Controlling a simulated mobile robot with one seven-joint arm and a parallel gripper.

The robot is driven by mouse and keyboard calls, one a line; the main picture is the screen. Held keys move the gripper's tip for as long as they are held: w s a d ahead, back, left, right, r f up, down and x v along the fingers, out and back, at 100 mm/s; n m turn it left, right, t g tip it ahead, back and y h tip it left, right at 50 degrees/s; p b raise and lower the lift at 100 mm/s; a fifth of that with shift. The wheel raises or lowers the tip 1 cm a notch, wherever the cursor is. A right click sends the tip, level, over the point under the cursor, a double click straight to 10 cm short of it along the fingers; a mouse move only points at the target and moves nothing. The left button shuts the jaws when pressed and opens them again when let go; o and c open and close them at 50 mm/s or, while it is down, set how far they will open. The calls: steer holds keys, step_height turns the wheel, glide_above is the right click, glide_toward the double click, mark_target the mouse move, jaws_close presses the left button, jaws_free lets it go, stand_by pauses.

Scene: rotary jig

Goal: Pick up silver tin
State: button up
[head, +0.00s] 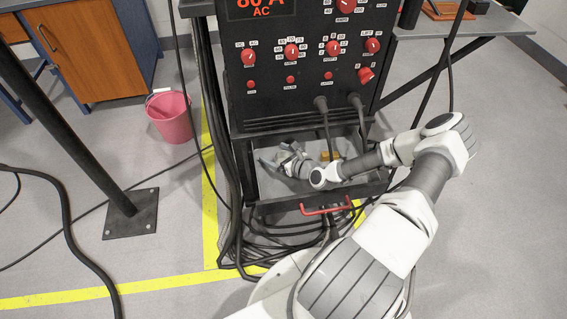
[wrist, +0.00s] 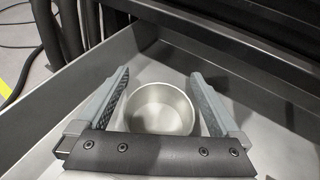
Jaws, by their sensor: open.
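The silver tin (wrist: 160,108) is a round, open-topped metal cup in the wrist view. It stands upright on the floor of a grey drawer (wrist: 290,150). My gripper (wrist: 164,88) is open, with one finger on the left of the tin and one on the right. The gripper's dark body hides the tin's near lower part. In the head view, my gripper (head: 272,157) is inside the drawer under the machine, at its left side. I cannot make out the tin there.
The drawer has raised walls and a red handle (head: 325,209). The black machine (head: 305,70) overhangs it, with cables hanging in front. A pink bucket (head: 171,117) stands on the floor to the left.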

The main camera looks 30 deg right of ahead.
steer(key=c, duration=1.4)
steer(key=shift+r, duration=0.15)
